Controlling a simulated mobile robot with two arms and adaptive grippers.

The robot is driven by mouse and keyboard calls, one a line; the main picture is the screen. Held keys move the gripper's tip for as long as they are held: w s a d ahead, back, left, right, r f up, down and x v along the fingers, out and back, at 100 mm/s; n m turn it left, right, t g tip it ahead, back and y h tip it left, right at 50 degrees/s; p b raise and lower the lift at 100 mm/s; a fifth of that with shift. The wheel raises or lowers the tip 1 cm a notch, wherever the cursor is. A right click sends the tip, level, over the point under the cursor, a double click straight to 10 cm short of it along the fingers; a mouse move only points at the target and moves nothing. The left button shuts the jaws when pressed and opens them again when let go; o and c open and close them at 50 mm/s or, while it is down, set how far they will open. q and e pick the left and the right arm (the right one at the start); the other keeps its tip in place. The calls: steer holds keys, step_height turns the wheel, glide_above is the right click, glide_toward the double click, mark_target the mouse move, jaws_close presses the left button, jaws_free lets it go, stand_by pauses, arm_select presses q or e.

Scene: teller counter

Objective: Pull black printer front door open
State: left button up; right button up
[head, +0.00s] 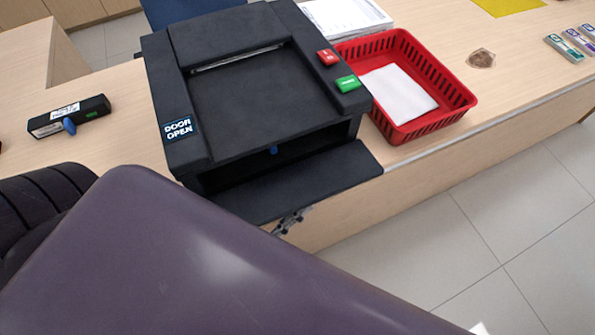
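The black printer (262,98) stands on the counter in the head view. Its front door (318,183) is folded down and sticks out over the counter's front edge, leaving a dark opening with a small blue part (274,150) inside. The printer's small display reads "DOOR OPEN" (179,129). My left gripper (291,221) is at the door's outer edge, mostly hidden by the door and my own arm. I cannot tell whether its fingers are open or touch the door. My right gripper is not in view.
A red basket (455,95) with white paper stands right of the printer, before a paper stack (345,17). A black cartridge (70,117) with a blue tab lies to the left. Coins (481,58) and banded note bundles (572,42) lie at right. My arm covers the lower left.

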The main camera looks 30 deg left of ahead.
arm_select(q)
steer(key=v, duration=1.2)
stand_by(0.6)
